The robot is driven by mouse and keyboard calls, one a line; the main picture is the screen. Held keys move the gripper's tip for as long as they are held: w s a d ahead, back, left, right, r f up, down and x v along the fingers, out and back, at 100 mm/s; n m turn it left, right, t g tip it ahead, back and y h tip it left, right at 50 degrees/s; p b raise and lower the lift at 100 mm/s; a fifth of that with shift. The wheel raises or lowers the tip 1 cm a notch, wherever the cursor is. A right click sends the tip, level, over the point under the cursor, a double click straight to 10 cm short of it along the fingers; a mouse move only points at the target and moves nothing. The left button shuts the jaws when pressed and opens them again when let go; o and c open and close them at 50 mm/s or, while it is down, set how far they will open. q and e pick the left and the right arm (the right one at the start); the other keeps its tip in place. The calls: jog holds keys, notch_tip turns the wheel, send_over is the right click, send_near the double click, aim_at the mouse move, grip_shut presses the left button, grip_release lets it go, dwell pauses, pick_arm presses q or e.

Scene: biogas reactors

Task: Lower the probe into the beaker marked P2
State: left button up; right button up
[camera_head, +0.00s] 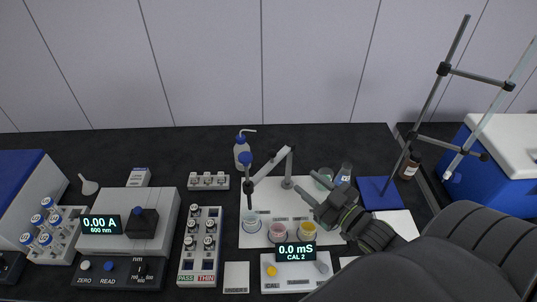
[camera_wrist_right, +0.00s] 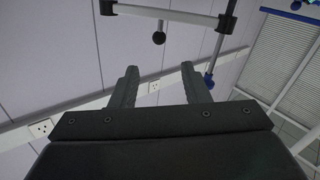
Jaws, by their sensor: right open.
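The probe (camera_head: 249,193) has a blue cap and a dark slim body. It hangs from a grey jointed holder arm (camera_head: 270,168) above the left beaker (camera_head: 251,224), which holds pale blue liquid. I cannot tell whether its tip is inside the rim. A pink-filled beaker (camera_head: 278,233) and a yellow-filled beaker (camera_head: 307,231) stand to the right on the same white board (camera_head: 268,196). Their markings are too small to read, so I cannot tell which is P2. My right gripper (camera_head: 308,189) is open and empty, right of the holder post; its open fingers show in the wrist view (camera_wrist_right: 158,88). My left gripper is out of view.
Behind the board is a wash bottle (camera_head: 242,152). A tall clamp stand (camera_head: 430,100) and brown bottle (camera_head: 410,166) are at right. Vial racks (camera_head: 201,245) and a photometer (camera_head: 130,222) are at left.

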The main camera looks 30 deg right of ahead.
aim_at(275, 155)
jog(key=w+b, duration=0.2)
jog(key=w, duration=0.2)
jog(key=w+a+b, duration=0.1)
jog(key=w+b, duration=0.2)
jog(key=w, duration=0.2)
jog(key=w+b, duration=0.3)
jog(key=w, duration=0.1)
jog(key=shift+w+a+f, duration=0.15)
jog(key=shift+w+a, duration=0.05)
jog(key=shift+a, duration=0.15)
pick_arm(q)
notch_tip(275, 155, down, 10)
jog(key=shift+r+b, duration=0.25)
jog(key=shift+b, duration=0.15)
pick_arm(e)
jog(key=shift+w+a, duration=0.1)
jog(key=shift+w, duration=0.45)
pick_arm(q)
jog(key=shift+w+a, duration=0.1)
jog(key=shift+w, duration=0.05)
pick_arm(e)
grip_shut()
